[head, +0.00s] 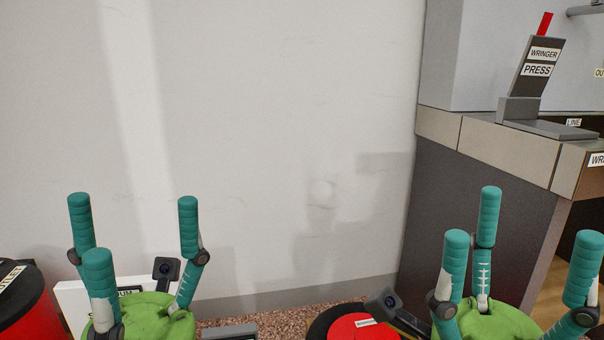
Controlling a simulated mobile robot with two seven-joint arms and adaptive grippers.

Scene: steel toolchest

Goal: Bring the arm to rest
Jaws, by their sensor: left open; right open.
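My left gripper (125,225) is at the lower left of the head view. Its teal fingers point up and stand apart around a green palm, with nothing between them. My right gripper (482,240) is at the lower right, also with teal fingers spread upward over a green palm. It is open and empty. Both grippers stand in front of the pale wall and the grey counter. The lower parts of both arms are cut off by the bottom edge.
A grey counter (507,155) with a wringer press (533,75) and red-tipped lever stands at the right. A red and black round container (25,305) is at the far left. Another red-topped round thing (350,328) sits low between the grippers. A plain wall (280,110) fills the back.

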